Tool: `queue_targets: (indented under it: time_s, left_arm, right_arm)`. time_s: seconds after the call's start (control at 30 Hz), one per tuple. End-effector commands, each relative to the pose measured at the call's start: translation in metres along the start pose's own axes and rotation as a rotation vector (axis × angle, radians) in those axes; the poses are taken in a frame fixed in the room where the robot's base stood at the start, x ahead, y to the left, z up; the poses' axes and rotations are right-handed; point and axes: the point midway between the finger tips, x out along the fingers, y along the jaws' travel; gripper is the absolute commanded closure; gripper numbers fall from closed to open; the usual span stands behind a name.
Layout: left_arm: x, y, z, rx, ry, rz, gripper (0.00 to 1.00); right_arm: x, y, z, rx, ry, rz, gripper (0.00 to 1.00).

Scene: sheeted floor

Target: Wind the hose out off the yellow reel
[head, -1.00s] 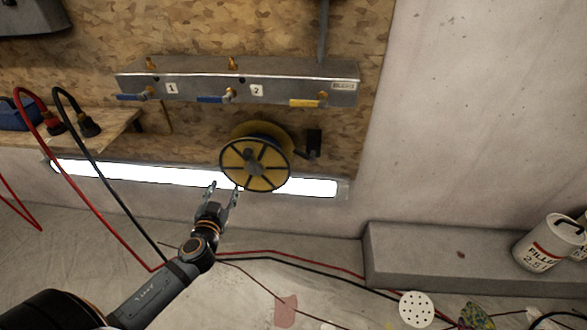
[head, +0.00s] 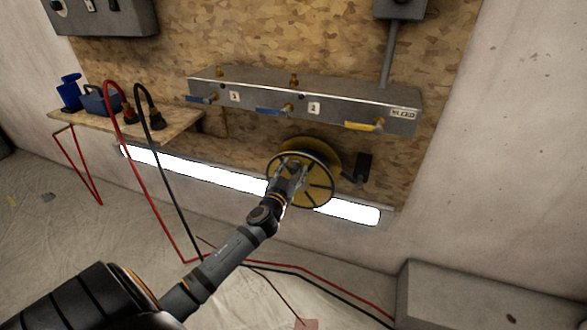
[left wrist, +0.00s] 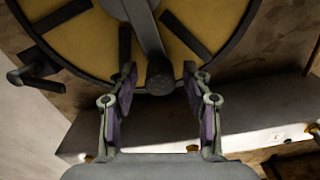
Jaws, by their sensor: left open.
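The yellow reel (head: 319,187) with dark spokes and a dark rim is mounted low on the chipboard wall. It also fills the top of the left wrist view (left wrist: 205,22), where a grey crank arm (left wrist: 143,32) ends in a dark round knob (left wrist: 160,77). My left gripper (head: 288,165) is in front of the reel's face and covers part of it. In the left wrist view my left gripper (left wrist: 160,73) is open, its fingertips on either side of the knob with gaps showing. The hose on the reel is hardly visible. My right gripper is not in view.
A grey manifold (head: 330,107) with blue and yellow valve handles is above the reel. A lit strip (head: 190,171) runs behind it. Red (head: 143,170) and black hoses hang from a wooden shelf (head: 90,125) at left. A grey block (head: 455,295) stands at lower right.

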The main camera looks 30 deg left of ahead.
Motion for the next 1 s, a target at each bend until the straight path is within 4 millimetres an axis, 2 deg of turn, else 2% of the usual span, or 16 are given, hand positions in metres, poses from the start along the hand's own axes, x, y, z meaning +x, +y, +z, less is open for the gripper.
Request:
queue_targets:
  time_s: [0.23,0.27,0.6,1.0]
  left_arm:
    - [0.0013,0.0002,0.0008,0.0,-0.001,0.0,0.5]
    - [0.0012,0.0002,0.0008,0.0,-0.001,0.0,0.53]
    - [0.001,0.0001,0.0007,0.0,-0.001,0.0,0.99]
    - [0.0044,0.0006,0.0012,-0.008,-0.001,-0.001,1.0]
  right_arm:
    - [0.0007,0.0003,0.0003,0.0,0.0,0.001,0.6]
    - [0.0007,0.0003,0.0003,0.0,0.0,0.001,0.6]
    - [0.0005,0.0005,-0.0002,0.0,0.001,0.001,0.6]
    - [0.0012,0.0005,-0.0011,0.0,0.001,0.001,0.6]
